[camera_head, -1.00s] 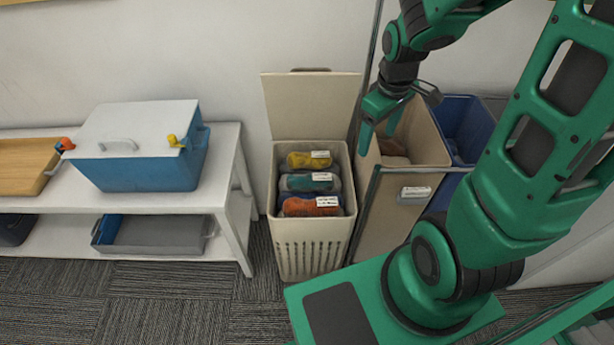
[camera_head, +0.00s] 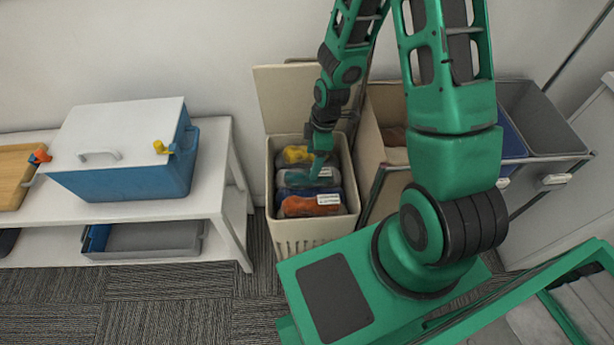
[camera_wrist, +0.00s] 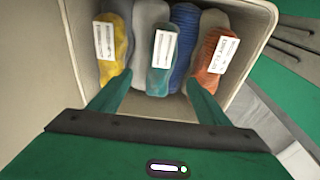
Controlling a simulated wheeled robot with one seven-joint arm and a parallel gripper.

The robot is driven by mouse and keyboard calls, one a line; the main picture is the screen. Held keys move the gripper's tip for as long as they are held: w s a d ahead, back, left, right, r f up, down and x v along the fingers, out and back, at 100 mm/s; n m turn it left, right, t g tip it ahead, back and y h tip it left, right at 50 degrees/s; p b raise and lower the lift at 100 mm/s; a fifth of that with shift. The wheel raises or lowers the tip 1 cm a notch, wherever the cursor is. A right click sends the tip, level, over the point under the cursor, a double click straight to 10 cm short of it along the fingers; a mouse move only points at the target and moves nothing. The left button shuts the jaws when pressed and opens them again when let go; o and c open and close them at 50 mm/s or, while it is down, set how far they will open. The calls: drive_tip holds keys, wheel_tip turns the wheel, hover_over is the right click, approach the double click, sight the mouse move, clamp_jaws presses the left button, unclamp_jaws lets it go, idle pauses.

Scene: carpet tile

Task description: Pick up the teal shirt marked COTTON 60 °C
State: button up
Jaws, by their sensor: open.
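The teal shirt (camera_wrist: 159,80) lies rolled in the middle of the beige hamper (camera_wrist: 240,100), with a white label on it. The label's print is too small to read. Yellow (camera_wrist: 110,68), grey, blue (camera_wrist: 182,40) and orange (camera_wrist: 211,62) clothes lie around it. My gripper (camera_wrist: 157,88) is open and empty, pointing down into the hamper, its two fingers apart on either side of the teal shirt's line in the wrist view. In the head view, my gripper (camera_head: 319,170) covers part of the teal shirt.
The hamper's lid (camera_head: 285,95) stands open against the wall. A white shelf (camera_head: 215,150) with a blue cooler (camera_head: 150,170) is to the left. Other open bins, one grey (camera_head: 540,120), stand to the right. Hamper walls enclose the clothes closely.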

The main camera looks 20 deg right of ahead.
sight(294, 180)
drive_tip(key=shift+w+a+f, duration=0.1)
drive_tip(key=shift+a+f, duration=0.1)
drive_tip(key=shift+f, duration=1.3)
drive_tip(key=shift+a+f, duration=0.2)
drive_tip(key=shift+f, duration=1.35)
drive_tip(key=shift+w+a+f, duration=0.1)
drive_tip(key=shift+a+f, duration=0.1)
drive_tip(key=shift+f, duration=1.3)
drive_tip(key=c, duration=1.2)
